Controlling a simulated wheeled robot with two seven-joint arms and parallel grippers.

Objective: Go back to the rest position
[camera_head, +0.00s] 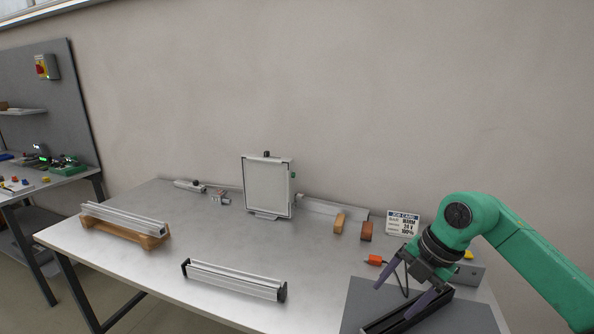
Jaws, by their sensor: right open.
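My right gripper (408,286) is at the right of the table, at the end of my green arm. Its two purple-grey fingers are spread apart with nothing seen between them. They are above or beside a long black bar (388,323) on a dark grey mat (360,300); I cannot tell whether they touch it. A thin dark cable hangs near the fingers, by a small orange part (374,260). My left gripper is not in view.
A framed white panel (267,188) stands upright at the table's back. Aluminium profiles lie on a wooden rack (152,241) at left. Another profile (234,280) with black ends lies in front. A job card (402,222) stands back right. The table (205,235) is clear between them.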

